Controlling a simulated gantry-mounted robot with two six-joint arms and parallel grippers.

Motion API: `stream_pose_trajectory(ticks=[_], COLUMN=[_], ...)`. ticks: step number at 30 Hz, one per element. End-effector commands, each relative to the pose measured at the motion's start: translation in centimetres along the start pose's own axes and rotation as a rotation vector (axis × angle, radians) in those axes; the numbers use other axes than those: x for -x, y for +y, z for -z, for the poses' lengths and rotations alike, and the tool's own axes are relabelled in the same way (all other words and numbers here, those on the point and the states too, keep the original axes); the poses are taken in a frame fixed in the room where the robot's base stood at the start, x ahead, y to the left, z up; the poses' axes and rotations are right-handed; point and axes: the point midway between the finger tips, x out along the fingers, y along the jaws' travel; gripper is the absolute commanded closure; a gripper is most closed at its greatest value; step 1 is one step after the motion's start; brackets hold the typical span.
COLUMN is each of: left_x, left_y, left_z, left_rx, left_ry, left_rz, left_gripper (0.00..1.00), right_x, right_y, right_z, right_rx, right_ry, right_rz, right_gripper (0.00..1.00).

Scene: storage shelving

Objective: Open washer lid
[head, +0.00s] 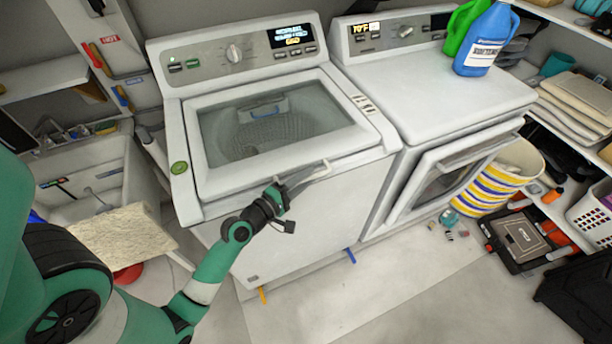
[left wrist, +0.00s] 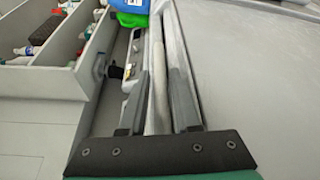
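The washer (head: 290,215) stands left of the dryer. Its glass-topped lid (head: 270,120) is down over the drum. A pale handle (head: 322,171) sticks out at the lid's front edge. My left gripper (head: 302,183) is at this handle, in front of the washer. In the left wrist view, the pale handle bar (left wrist: 158,85) runs between the two fingers of my left gripper (left wrist: 157,95). The fingers lie close on both sides of the bar. I cannot tell whether they press on it. My right gripper is in neither view.
The dryer (head: 430,90) has a blue detergent bottle (head: 486,40) and a green bottle (head: 463,27) on top. Its front door (head: 435,180) stands partly open. A striped basket (head: 495,188) is beside it. A sink (head: 90,175) is at left. The floor in front is mostly clear.

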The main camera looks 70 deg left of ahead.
Motion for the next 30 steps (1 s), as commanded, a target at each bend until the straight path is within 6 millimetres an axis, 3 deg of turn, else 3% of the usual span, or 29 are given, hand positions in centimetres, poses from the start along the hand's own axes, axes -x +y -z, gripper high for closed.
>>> stream_pose_trajectory(ticks=[7,12,13,30], left_x=[-0.16,-0.14,-0.13,-0.11], left_y=[-0.03,-0.03,-0.03,-0.02], left_z=[-0.01,0.0,0.0,0.0], left_rx=[0.0,0.0,0.0,-0.001], left_ry=[0.0,0.0,0.0,0.0], left_rz=[0.0,0.0,0.0,0.0], left_gripper=[0.69,0.98,1.0,1.0], right_x=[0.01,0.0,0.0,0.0], right_y=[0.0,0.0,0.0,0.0], right_z=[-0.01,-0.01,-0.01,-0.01], right_rx=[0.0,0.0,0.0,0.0], right_ry=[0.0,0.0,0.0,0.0], right_rz=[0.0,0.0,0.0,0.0], right_gripper=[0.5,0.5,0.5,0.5])
